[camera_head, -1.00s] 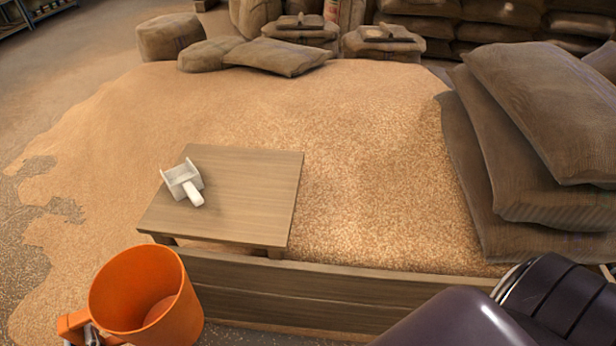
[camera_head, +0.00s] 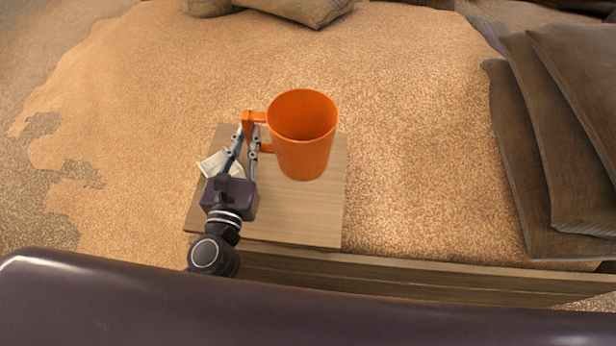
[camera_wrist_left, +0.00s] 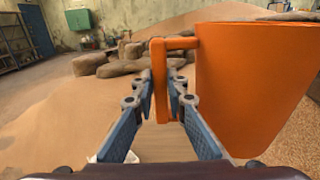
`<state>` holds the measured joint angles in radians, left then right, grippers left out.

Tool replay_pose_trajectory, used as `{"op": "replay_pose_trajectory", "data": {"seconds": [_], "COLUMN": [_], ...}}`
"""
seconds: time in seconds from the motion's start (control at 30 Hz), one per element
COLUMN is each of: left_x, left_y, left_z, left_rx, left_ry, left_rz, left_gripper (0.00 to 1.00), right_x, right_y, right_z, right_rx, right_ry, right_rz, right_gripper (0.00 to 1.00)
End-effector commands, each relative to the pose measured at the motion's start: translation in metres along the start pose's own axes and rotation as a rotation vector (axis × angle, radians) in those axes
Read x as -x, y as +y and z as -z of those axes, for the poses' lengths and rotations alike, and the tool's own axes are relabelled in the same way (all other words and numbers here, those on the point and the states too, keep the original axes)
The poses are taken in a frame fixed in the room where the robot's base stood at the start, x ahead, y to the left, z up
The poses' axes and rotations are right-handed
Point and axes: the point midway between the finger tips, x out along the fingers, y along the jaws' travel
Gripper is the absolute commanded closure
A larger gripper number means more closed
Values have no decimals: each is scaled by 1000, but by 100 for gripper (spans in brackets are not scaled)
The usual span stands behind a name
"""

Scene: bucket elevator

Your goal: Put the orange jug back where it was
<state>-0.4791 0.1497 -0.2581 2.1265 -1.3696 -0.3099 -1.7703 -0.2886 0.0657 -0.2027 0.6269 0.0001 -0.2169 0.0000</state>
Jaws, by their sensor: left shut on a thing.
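The orange jug (camera_head: 303,140) is upright in the head view, over the small wooden table (camera_head: 318,215). I cannot tell for sure whether its base touches the tabletop or hangs above it. My left gripper (camera_head: 249,138) is shut on the jug's handle, to the left of its body. In the left wrist view the jug (camera_wrist_left: 250,85) fills the right side, and the handle sits between the fingers of my left gripper (camera_wrist_left: 161,95). A white scoop (camera_head: 212,165) lies at the table's left edge, partly hidden by my gripper. My right gripper is not in view.
A low wooden board (camera_head: 400,278) runs along the front of the grain heap (camera_head: 420,130). Stacked sacks (camera_head: 570,130) stand at the right. More sacks (camera_head: 300,8) lie at the back. The right part of the tabletop is bare.

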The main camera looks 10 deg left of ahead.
Motion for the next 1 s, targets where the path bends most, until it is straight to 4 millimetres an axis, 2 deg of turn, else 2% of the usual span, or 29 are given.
{"op": "replay_pose_trajectory", "data": {"seconds": [0.03,0.1,0.23,0.4,0.8,1.0], "left_x": [-10,-18,-25,-25,-25,-25], "left_y": [-2,-3,-4,-4,-4,-4], "left_z": [-14,-17,-10,29,112,138], "left_rx": [4,5,5,4,1,2], "left_ry": [-3,-3,-2,0,-2,-2], "left_rz": [1,3,3,3,5,5], "left_gripper": [100,100,100,100,100,100], "right_x": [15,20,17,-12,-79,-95], "right_y": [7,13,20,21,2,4], "right_z": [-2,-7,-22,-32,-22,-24], "right_rx": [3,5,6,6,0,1], "right_ry": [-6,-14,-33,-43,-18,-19], "right_rz": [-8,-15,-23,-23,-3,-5], "right_gripper": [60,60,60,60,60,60]}}
